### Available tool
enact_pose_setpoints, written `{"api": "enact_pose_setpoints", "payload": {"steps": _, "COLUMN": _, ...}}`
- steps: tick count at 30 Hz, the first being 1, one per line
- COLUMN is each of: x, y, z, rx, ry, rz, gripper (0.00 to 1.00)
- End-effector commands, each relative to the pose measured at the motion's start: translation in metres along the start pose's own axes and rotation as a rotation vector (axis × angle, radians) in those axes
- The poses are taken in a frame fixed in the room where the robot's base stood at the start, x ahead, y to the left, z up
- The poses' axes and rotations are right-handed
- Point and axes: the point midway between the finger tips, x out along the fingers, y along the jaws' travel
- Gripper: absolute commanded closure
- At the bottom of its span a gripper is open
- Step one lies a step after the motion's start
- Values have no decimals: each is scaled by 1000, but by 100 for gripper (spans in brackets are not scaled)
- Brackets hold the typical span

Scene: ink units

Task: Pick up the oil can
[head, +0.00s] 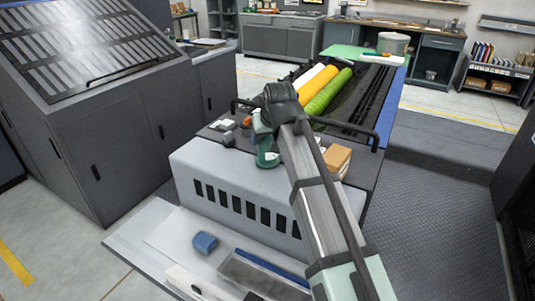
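A small teal-green can (267,158), which looks like the oil can, stands upright on the dark top of the press unit, behind the pale grey vented housing. My arm reaches up from the bottom right and bends down at a dark joint above the can. The end of my arm, with my gripper (262,136), is right over or at the can's top. The fingers are too small and too covered to tell whether they are open or shut, or whether they touch the can.
A cardboard box (337,162) sits right of my arm. Small dark items (229,139) lie left of the can. A black rail (345,134) and yellow and green rollers (327,92) are behind. A blue block (205,242) lies on the front tray (135,240).

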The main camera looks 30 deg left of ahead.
Motion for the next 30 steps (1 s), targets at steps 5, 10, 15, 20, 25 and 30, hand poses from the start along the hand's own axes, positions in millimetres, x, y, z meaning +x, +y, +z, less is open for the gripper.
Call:
{"api": "enact_pose_setpoints", "payload": {"steps": 5, "x": 0, "y": 0, "z": 0, "rx": 0, "ry": 0, "rz": 0, "gripper": 51}}
{"api": "enact_pose_setpoints", "payload": {"steps": 10, "x": 0, "y": 0, "z": 0, "rx": 0, "ry": 0, "rz": 0, "gripper": 68}}
{"api": "enact_pose_setpoints", "payload": {"steps": 15, "x": 0, "y": 0, "z": 0, "rx": 0, "ry": 0, "rz": 0, "gripper": 84}}
{"api": "enact_pose_setpoints", "payload": {"steps": 20, "x": 0, "y": 0, "z": 0, "rx": 0, "ry": 0, "rz": 0, "gripper": 99}}
{"api": "enact_pose_setpoints", "payload": {"steps": 25, "x": 0, "y": 0, "z": 0, "rx": 0, "ry": 1, "rz": 0, "gripper": 100}}
{"api": "enact_pose_setpoints", "payload": {"steps": 30, "x": -2, "y": 0, "z": -2, "rx": 0, "ry": 1, "rz": 0, "gripper": 100}}
